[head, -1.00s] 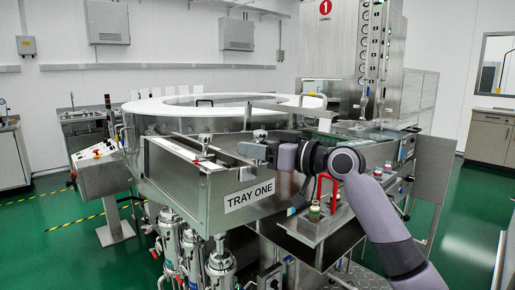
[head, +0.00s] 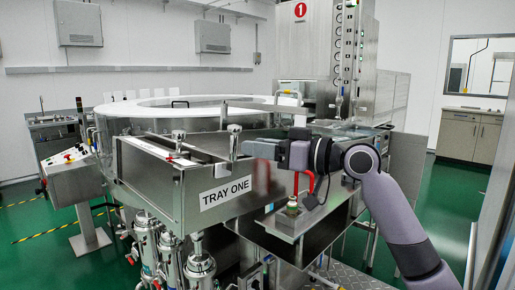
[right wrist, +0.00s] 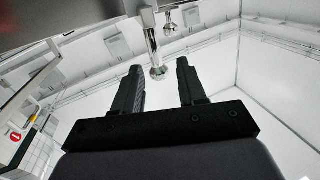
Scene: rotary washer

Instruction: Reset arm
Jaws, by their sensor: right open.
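My right gripper (head: 248,149) reaches in from the right beside the TRAY ONE trough (head: 230,191). Its jaws are open and empty. A metal post with a knob (head: 234,141) stands on the tray edge just left of the fingertips, apart from them as far as I can tell. In the right wrist view my two dark fingers (right wrist: 160,68) are spread, and a metal post with a hexagonal end (right wrist: 157,70) shows beyond and between the tips. A second knobbed post (head: 178,143) stands further left on the tray. My left gripper is not in view.
The rotary washer's white ring (head: 130,108) is behind the tray. A small vial (head: 292,206) and a red bracket (head: 306,182) are on a side shelf (head: 275,225) below my right arm. A control panel (head: 70,180) stands at left. Green floor is free at right.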

